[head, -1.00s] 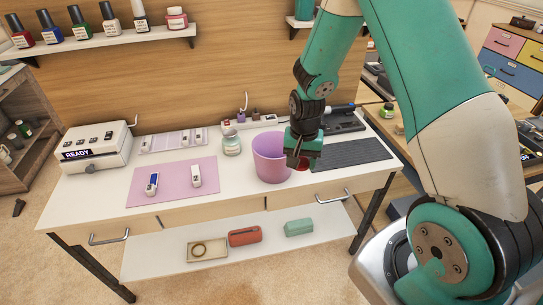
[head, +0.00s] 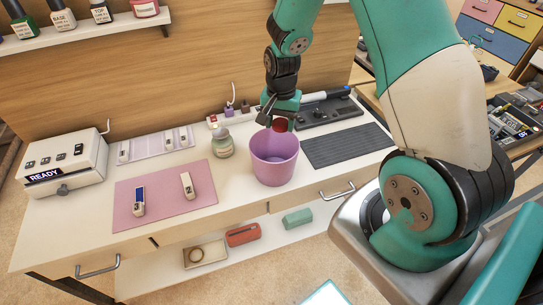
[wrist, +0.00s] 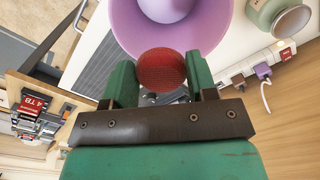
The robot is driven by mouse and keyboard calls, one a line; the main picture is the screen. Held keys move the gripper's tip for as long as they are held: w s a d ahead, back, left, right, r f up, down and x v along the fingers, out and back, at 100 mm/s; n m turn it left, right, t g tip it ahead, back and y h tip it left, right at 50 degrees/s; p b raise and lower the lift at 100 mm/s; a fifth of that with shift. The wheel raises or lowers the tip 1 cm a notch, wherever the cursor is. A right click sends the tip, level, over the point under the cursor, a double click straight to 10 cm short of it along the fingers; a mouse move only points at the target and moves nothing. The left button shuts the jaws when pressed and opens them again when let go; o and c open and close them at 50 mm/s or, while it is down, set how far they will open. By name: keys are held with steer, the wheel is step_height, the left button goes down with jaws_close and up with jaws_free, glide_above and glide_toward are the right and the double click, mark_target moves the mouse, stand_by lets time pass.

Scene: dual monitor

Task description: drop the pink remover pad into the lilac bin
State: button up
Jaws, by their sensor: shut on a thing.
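My gripper (head: 280,121) is shut on a round red pad (head: 280,125), its colour more red than pink. In the wrist view the pad (wrist: 162,70) sits between the two green fingers (wrist: 161,85). The lilac bin (head: 274,172) stands upright on the white worktop, open at the top. In the head view the gripper and pad are over the bin's far rim. In the wrist view the pad overlaps the edge of the bin (wrist: 120,25); a pale round area shows inside it. I cannot tell the pad's exact height above the rim.
A glass jar (head: 222,143) stands left of the bin, and a pink mat (head: 165,197) with two small devices lies further left. A dark ribbed mat (head: 345,145) lies to the right. A power strip (head: 232,115) and a black tray (head: 325,112) are behind.

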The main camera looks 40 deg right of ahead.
step_height(320, 180, down, 6)
steer(key=b, duration=0.4)
steer(key=shift+r, duration=0.25)
steer(key=o, duration=0.9)
step_height(320, 180, up, 18)
steer(key=shift+f+b, duration=0.25)
steer(key=shift+b, duration=0.25)
steer(key=shift+a, duration=0.1)
